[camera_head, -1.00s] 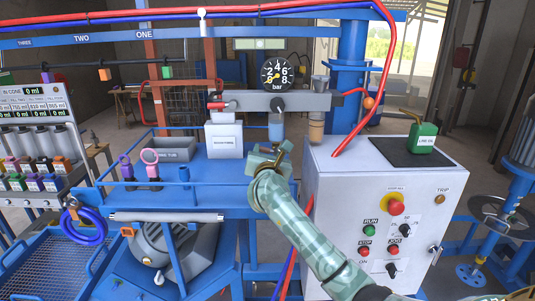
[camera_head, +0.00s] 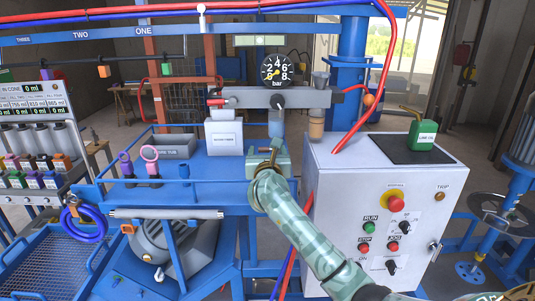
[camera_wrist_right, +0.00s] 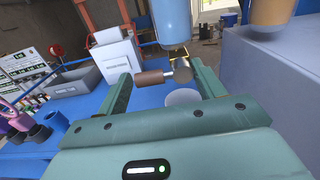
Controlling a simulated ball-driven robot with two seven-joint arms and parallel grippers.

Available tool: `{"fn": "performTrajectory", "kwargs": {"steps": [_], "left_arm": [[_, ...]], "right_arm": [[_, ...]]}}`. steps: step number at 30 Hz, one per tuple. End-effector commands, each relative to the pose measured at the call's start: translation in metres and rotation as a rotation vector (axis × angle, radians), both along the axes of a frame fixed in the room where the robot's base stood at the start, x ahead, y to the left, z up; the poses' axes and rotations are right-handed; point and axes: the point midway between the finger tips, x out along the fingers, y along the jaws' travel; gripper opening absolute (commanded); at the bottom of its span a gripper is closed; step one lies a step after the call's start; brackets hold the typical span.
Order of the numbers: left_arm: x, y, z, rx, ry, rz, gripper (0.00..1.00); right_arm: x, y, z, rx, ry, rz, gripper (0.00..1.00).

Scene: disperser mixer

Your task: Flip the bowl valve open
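The translucent blue bowl (camera_head: 277,122) hangs under the grey air-unit block, left of the white control box. In the right wrist view the bowl (camera_wrist_right: 173,20) fills the top centre. Just below it a small valve shows a brown cylindrical handle (camera_wrist_right: 150,78) and a metal rod with a rounded end. My right gripper (camera_head: 268,152) is just below the bowl. In the right wrist view my right gripper (camera_wrist_right: 162,72) is open, with the handle in the gap between its fingers. I cannot tell whether a finger touches it. My left gripper is not in view.
The white control box (camera_head: 390,190) stands close on the right. A pressure gauge (camera_head: 276,71) sits above the block (camera_head: 250,98). A white container (camera_head: 223,137) and grey tub (camera_head: 172,147) stand on the blue bench to the left. A red hose (camera_head: 362,110) passes on the right.

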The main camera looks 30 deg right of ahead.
Motion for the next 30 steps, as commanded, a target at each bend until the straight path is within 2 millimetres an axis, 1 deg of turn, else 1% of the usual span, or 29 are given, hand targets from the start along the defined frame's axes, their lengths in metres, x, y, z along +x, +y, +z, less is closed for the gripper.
{"fn": "performTrajectory", "kwargs": {"steps": [4, 7, 11, 15, 18, 21, 25, 30], "left_arm": [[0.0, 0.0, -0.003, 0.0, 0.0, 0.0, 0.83], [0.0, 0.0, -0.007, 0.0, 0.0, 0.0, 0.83], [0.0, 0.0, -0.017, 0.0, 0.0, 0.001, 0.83], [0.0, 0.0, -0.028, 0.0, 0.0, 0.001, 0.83], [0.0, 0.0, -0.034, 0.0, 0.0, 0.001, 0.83], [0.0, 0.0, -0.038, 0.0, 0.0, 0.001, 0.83], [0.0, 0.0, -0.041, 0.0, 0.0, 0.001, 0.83], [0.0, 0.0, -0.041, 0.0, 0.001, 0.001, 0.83]], "right_arm": [[-0.006, 0.004, -0.001, 0.002, -0.001, 0.001, 0.68], [-0.02, 0.013, -0.003, 0.003, -0.002, 0.003, 0.68], [-0.048, 0.03, -0.004, 0.004, -0.003, 0.003, 0.68], [-0.082, 0.051, -0.004, 0.004, -0.003, 0.003, 0.68], [-0.103, 0.064, -0.004, 0.004, -0.001, 0.003, 0.68], [-0.12, 0.074, -0.003, 0.004, 0.0, 0.002, 0.68], [-0.133, 0.082, -0.002, 0.002, 0.0, 0.001, 0.68], [-0.139, 0.085, -0.001, 0.0, 0.001, 0.0, 0.68]]}}
